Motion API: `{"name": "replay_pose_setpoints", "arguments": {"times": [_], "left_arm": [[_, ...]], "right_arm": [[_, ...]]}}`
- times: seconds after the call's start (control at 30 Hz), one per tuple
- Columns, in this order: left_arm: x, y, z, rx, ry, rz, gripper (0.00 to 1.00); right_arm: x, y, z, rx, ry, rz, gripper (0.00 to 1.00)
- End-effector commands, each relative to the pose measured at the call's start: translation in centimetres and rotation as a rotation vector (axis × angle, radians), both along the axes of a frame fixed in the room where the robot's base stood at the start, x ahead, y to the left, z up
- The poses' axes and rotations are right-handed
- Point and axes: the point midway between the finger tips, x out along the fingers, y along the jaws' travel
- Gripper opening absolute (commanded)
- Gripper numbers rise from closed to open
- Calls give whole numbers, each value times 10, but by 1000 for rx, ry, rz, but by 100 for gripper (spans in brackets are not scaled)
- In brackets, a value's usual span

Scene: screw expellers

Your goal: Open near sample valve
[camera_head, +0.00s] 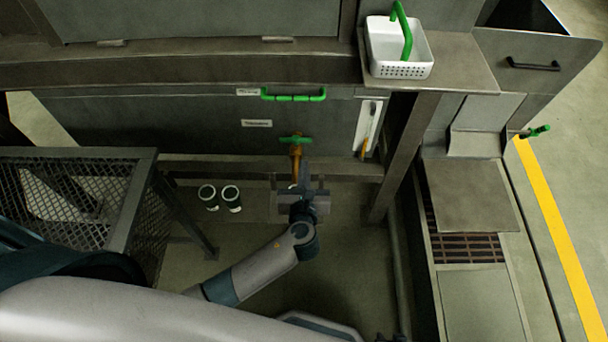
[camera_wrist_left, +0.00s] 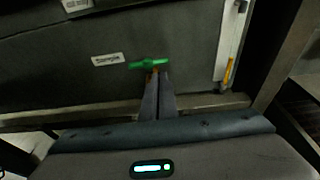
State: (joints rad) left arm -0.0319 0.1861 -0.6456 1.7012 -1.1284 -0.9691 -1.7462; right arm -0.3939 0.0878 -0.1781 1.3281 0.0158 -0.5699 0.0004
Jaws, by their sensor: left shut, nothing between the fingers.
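The near sample valve has a green T-shaped handle (camera_head: 296,140) lying crosswise over a brass-coloured stem (camera_head: 296,152), low on the grey panel. Its handle also shows in the left wrist view (camera_wrist_left: 150,64), beside a label reading "Sample" (camera_wrist_left: 107,59). My left gripper (camera_head: 304,172) is just below and in front of the valve, pointing at it. In the left wrist view its two fingers (camera_wrist_left: 159,76) are close together, empty, with tips just under the handle. They partly hide the stem; whether they touch it I cannot tell. My right gripper is not in view.
A green bar handle (camera_head: 293,97) is above the valve. A white gauge strip (camera_head: 368,128) is to its right. A mesh-sided frame (camera_head: 146,190) stands left, and two cups (camera_head: 231,198) sit below. A white basket (camera_head: 401,72) rests on the ledge. A post (camera_head: 405,155) bounds the right.

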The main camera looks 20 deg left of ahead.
Motion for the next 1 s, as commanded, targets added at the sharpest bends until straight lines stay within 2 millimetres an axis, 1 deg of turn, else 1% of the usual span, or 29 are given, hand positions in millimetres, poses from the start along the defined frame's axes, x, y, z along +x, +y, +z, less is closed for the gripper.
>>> {"name": "replay_pose_setpoints", "arguments": {"times": [0.03,0.3,0.5,0.7,1.0], "left_arm": [[10,3,-1,2,-3,1,0],[54,17,-14,2,-1,2,0],[77,23,-22,0,1,1,0],[87,26,-25,-1,1,-1,0],[88,26,-25,-1,1,-1,0]], "right_arm": [[0,0,0,0,1,0,31],[-1,0,-1,-1,8,0,31],[2,-1,1,-2,5,-1,31],[0,-3,0,-5,16,-3,31],[-2,-5,-1,-8,18,-3,31]]}}
